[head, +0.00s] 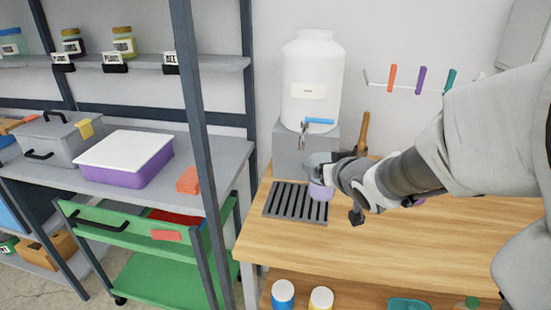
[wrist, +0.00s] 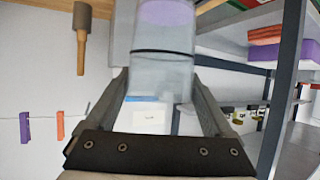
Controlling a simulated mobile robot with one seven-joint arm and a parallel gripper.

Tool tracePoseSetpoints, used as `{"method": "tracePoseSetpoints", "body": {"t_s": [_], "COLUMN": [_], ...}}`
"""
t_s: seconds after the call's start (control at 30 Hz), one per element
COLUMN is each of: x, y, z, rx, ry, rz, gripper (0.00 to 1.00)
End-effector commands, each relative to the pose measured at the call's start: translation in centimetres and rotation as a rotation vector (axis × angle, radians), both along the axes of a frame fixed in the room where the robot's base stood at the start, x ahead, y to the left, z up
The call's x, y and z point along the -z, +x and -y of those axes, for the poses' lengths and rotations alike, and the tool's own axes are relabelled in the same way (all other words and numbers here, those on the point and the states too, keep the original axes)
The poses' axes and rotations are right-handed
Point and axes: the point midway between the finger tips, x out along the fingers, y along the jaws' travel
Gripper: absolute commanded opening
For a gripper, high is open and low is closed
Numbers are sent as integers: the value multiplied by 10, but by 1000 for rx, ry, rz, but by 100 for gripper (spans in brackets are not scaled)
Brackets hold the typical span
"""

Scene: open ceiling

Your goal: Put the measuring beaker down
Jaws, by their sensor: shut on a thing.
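My gripper (head: 326,166) is shut on the measuring beaker (head: 320,191), a clear cylinder with purple at its bottom end. In the wrist view the beaker (wrist: 163,68) stands between the two fingers (wrist: 160,88), its purple end at the top of the picture. In the head view the beaker is in front of the white dispenser's tap (head: 304,132), over the right part of the dark slotted drip tray (head: 270,203). My gripper and wrist hide its upper part. I cannot tell whether its bottom touches the tray.
The white dispenser (head: 312,80) stands on a grey block behind the tray. A wooden-handled tool (head: 362,131) is near the wall. The wooden bench (head: 400,255) is clear in front. Coloured clips (head: 421,80) hang on a line. Metal shelving (head: 200,130) is at left.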

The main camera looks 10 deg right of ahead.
Motion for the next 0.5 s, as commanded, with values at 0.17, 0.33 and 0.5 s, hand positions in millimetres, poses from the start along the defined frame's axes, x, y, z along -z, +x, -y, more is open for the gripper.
{"method": "tracePoseSetpoints", "body": {"t_s": [0.17, 0.33, 0.5], "x": [18, 38, 57], "y": [-14, -34, -55], "z": [11, 19, 21], "rx": [-47, -110, -170], "ry": [-2, 1, 1], "rz": [0, -1, -1], "gripper": [24, 24, 24]}}
